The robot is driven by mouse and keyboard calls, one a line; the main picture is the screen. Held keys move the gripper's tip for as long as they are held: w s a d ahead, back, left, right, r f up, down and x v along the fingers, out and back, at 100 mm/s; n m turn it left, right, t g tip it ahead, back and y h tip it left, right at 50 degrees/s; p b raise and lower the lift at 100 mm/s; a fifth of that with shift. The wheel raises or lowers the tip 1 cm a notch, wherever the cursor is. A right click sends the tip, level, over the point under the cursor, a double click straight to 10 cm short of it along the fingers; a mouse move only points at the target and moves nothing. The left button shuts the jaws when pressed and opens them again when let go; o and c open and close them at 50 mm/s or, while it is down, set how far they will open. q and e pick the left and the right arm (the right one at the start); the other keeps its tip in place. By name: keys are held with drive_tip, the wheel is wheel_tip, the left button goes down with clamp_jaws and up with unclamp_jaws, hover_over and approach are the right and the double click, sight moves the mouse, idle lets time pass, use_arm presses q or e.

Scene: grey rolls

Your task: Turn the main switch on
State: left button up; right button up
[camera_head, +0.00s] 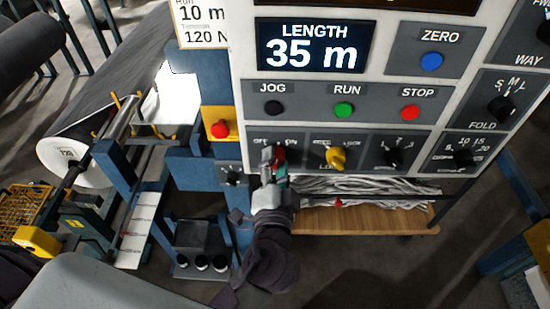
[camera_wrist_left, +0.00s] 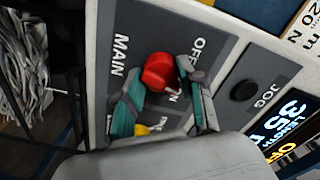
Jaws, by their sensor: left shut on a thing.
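The main switch is a red rotary knob (camera_head: 280,154) on the grey control panel, under the JOG button, with OFF and ON lettering above it. In the left wrist view the red knob (camera_wrist_left: 158,70) stands out from the panel beside the words MAIN, OFF and ON. My left gripper (camera_head: 274,163) reaches up to it from below. In the left wrist view its teal-padded fingers (camera_wrist_left: 165,88) are on either side of the knob, shut on it. The fingers cover part of the ON lettering, and I cannot tell which mark the knob points at. My right gripper is out of view.
A yellow knob (camera_head: 336,157) sits just right of the main switch. Above are the JOG (camera_head: 273,107), green RUN (camera_head: 343,109) and red STOP (camera_head: 410,111) buttons. A red button on yellow (camera_head: 220,129) is to the left. The lit display (camera_head: 316,46) reads 35 m.

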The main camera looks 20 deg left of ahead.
use_arm(q)
drive_tip(key=m+p, duration=0.1)
drive_tip(key=m, duration=0.2)
drive_tip(key=shift+r+m+p, duration=0.2)
drive_tip(key=shift+m+p, duration=0.1)
drive_tip(key=shift+p, duration=0.05)
drive_tip(key=shift+f+m+p, duration=0.1)
drive_tip(key=shift+m+p, duration=0.7)
drive_tip(key=shift+m, duration=0.7)
drive_tip(key=o, duration=1.2)
drive_tip(key=shift+f, duration=0.1)
drive_tip(key=shift+c, duration=0.2)
drive_tip(key=shift+s, duration=0.1)
drive_tip(key=shift+s+d, duration=0.15)
drive_tip(key=shift+s, duration=0.2)
drive_tip(key=v, duration=1.1)
